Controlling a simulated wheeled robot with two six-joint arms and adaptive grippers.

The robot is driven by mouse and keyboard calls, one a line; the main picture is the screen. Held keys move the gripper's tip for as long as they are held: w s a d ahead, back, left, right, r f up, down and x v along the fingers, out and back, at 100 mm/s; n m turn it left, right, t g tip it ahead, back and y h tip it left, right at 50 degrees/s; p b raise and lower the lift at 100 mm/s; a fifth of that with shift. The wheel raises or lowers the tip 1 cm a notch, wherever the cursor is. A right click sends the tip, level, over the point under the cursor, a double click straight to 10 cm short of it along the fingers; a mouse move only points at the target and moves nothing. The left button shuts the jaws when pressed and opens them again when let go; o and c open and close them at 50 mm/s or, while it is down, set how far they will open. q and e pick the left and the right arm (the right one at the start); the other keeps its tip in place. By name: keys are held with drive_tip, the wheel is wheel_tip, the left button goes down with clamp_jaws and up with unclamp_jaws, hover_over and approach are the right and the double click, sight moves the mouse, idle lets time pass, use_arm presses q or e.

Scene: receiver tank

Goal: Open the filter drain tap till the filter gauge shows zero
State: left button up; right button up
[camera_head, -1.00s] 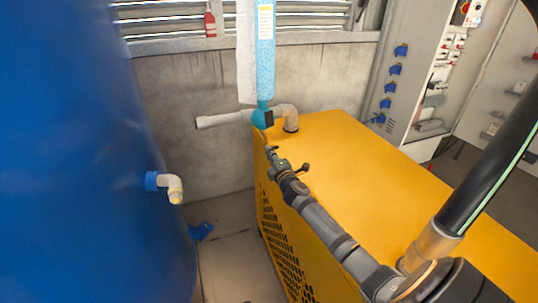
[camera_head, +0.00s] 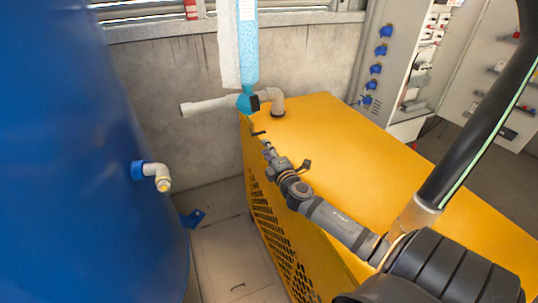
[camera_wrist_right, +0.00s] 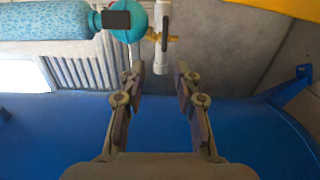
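The filter (camera_head: 247,45) is a tall light-blue cylinder with a teal lower end, hanging above the yellow housing. In the right wrist view the filter (camera_wrist_right: 50,20) lies sideways, with a dark square block (camera_wrist_right: 116,19) at its teal end. A brass fitting with a dark handle (camera_wrist_right: 165,35), which looks like the drain tap, sits beside that end, near a white pipe. My right gripper (camera_head: 262,140) is just below the filter; in the wrist view its fingers (camera_wrist_right: 158,78) are apart with nothing between them, short of the fitting. No gauge face is readable. My left gripper is out of view.
A yellow perforated housing (camera_head: 340,140) lies under my right arm. A blue tank (camera_head: 60,150) with a white elbow outlet (camera_head: 158,176) stands at left. Open floor (camera_head: 225,250) lies between tank and housing.

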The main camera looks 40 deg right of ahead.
drive_tip(key=shift+v, duration=1.85)
drive_tip(key=shift+w, duration=0.2)
drive_tip(key=shift+w+d+f, duration=0.1)
drive_tip(key=shift+d, duration=0.05)
